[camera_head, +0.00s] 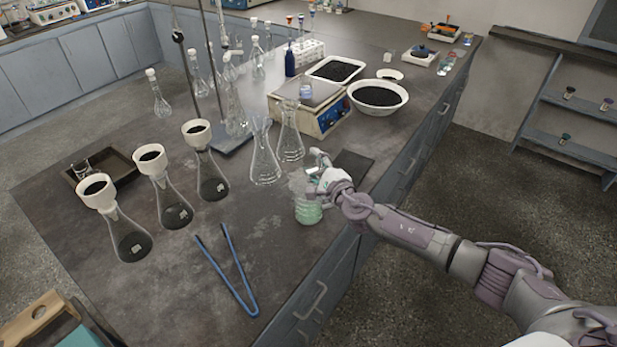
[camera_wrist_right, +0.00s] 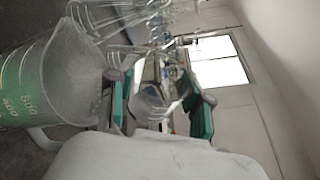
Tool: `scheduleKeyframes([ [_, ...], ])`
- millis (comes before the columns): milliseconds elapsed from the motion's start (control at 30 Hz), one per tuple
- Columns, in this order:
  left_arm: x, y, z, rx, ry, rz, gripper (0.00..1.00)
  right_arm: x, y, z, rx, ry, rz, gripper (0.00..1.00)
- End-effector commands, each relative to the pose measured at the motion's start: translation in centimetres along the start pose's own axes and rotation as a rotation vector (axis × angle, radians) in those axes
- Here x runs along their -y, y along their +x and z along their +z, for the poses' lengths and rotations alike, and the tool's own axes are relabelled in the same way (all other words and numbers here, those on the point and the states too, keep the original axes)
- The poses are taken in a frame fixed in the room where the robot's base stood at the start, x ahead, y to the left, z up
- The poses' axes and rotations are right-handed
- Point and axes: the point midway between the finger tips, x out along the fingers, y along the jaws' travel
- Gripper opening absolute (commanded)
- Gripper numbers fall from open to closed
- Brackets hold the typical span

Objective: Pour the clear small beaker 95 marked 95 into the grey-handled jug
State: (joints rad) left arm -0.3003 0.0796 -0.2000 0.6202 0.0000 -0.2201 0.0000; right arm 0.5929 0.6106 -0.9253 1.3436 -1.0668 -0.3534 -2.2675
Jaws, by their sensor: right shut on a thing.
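The jug (camera_head: 308,212) stands near the front edge of the bench, clear with a green tint low down. In the right wrist view the jug (camera_wrist_right: 40,85) fills the left side, with printed markings and a pale handle low on it. My right gripper (camera_head: 318,172) is just above and beside the jug's rim. In the right wrist view the gripper (camera_wrist_right: 158,105) is shut on a small clear beaker (camera_wrist_right: 152,108) between its green pads. The beaker's marking, contents and exact tilt cannot be made out. My left gripper is not in view.
Two clear flasks (camera_head: 264,160) stand just behind the jug. A dark mat (camera_head: 352,168) lies behind my gripper. Blue tongs (camera_head: 228,270) lie in front, left of the jug. Several funnel-topped flasks (camera_head: 172,205) stand at left. A balance (camera_head: 318,118) and white bowl (camera_head: 398,98) stand farther back.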

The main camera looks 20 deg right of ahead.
Motion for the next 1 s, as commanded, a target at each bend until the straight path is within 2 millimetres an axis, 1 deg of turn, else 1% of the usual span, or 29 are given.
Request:
scheduleKeyframes([
  [167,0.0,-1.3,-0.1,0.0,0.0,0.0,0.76,0.6,0.0,0.2,-0.006,0.038,0.016,0.13],
  [467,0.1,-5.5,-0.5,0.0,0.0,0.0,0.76,2.2,0.0,0.8,-0.029,0.199,0.084,0.13],
  [567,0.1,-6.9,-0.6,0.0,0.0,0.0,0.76,2.6,0.0,0.9,-0.038,0.263,0.109,0.13],
  [667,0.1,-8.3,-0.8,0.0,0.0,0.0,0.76,2.6,0.3,0.1,-0.061,0.403,0.167,0.13],
  [700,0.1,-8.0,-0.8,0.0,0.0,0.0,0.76,2.4,0.6,-0.7,-0.068,0.453,0.187,0.13],
  [833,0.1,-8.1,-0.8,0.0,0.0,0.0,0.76,2.5,1.4,-2.5,-0.089,0.614,0.253,0.13],
  [900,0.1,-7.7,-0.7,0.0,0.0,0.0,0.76,2.4,1.8,-3.5,-0.101,0.698,0.288,0.13],
  [933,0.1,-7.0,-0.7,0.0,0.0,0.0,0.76,1.7,1.9,-3.9,-0.103,0.721,0.3,0.13],
  [1000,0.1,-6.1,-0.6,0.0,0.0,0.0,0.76,1.2,2.2,-4.8,-0.111,0.779,0.322,0.13],
])
